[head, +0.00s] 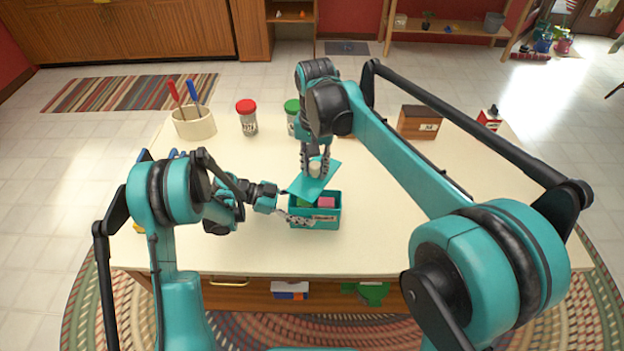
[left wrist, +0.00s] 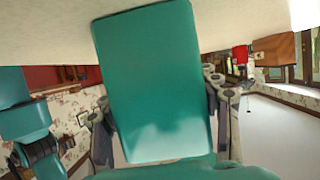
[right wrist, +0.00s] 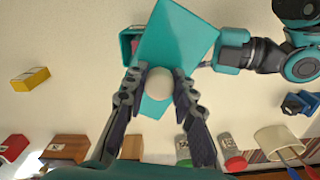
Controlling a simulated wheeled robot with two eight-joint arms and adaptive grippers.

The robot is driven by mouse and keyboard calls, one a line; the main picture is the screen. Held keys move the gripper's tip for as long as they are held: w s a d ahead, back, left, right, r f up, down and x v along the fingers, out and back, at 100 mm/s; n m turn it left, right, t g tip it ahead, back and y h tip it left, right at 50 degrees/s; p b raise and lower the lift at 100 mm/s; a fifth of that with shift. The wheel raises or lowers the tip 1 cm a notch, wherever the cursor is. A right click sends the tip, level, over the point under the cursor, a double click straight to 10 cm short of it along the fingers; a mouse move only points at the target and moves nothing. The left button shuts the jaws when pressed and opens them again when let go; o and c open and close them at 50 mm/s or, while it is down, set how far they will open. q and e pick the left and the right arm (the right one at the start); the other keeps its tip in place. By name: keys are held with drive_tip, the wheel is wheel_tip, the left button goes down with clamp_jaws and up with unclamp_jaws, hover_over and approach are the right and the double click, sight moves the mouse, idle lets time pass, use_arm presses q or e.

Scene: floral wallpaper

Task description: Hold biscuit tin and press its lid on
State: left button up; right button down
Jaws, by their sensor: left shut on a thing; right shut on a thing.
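The open teal biscuit tin (head: 315,222) stands on the table, with a green thing and a pink thing (head: 326,202) showing inside. My left gripper (head: 288,216) is shut on the tin from its left side. In the left wrist view the tin (left wrist: 155,80) fills the space between the fingers. The teal lid (head: 305,186) is tilted above the tin, askew to its rim. My right gripper (head: 315,166) is shut on the lid's pale round knob (right wrist: 159,82). The lid (right wrist: 178,40) hides much of the tin in the right wrist view.
Behind stand a cream pot with utensils (head: 194,123), a red-lidded jar (head: 247,120), a green-lidded jar (head: 292,108), a wooden box (head: 419,122) and a red-and-white box (head: 489,119). Blue things lie near my left arm.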

sight(315, 210)
drive_tip(key=m, duration=0.3)
drive_tip(key=f+m, duration=0.1)
drive_tip(key=m, duration=0.2)
drive_tip(key=shift+f+m, duration=0.1)
drive_tip(key=shift+m, duration=0.3)
drive_tip(key=m, duration=0.2)
drive_tip(key=f+m, duration=0.1)
drive_tip(key=m, duration=0.2)
drive_tip(key=shift+a+m, duration=0.1)
drive_tip(key=shift+m, duration=0.2)
drive_tip(key=shift+f, duration=0.1)
drive_tip(key=shift+f, duration=2.65)
drive_tip(key=shift+f, duration=0.6)
drive_tip(key=c, duration=1.2)
unclamp_jaws()
drive_tip(key=shift+o, duration=0.4)
